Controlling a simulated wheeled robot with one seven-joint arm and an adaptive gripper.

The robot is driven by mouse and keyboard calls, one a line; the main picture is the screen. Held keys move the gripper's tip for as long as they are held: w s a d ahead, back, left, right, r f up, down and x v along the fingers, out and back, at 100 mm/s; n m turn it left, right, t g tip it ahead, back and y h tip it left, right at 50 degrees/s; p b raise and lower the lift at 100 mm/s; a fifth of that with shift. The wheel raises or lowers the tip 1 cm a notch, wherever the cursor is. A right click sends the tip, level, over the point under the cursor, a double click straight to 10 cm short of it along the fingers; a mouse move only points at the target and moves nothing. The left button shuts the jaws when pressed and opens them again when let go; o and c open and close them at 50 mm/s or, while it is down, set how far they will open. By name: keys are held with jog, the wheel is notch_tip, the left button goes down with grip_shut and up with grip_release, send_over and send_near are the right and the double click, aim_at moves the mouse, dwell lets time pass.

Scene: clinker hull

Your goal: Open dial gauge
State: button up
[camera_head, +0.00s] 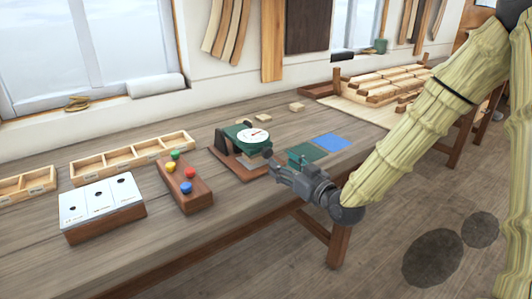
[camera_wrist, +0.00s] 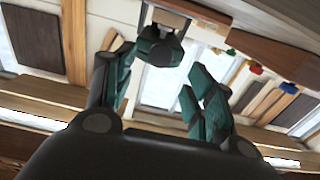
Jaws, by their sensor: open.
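The dial gauge (camera_head: 253,135) has a white round face with a red needle and a dark green body. It stands on a brown wooden base (camera_head: 238,163) on the bench, in the middle of the head view. My gripper (camera_head: 281,158) is open at the gauge's right front side, its fingers toward the gauge. In the wrist view a dark green rounded part, apparently of the gauge (camera_wrist: 160,45), shows between and beyond the spread fingertips of my gripper (camera_wrist: 163,65). I cannot tell whether a finger touches it. Its far side is hidden.
A block with coloured knobs (camera_head: 186,185) and a white-topped box (camera_head: 102,205) stand to the left. Behind them are wooden trays (camera_head: 130,158). A green mat (camera_head: 307,151) and a blue mat (camera_head: 332,142) lie right of the gauge. The bench's front left is clear.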

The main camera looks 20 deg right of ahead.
aim_at(269, 154)
jog(key=p+x, duration=0.1)
jog(key=x, duration=0.7)
jog(key=shift+w+a+f, duration=0.1)
jog(key=shift+w, duration=0.05)
grip_shut()
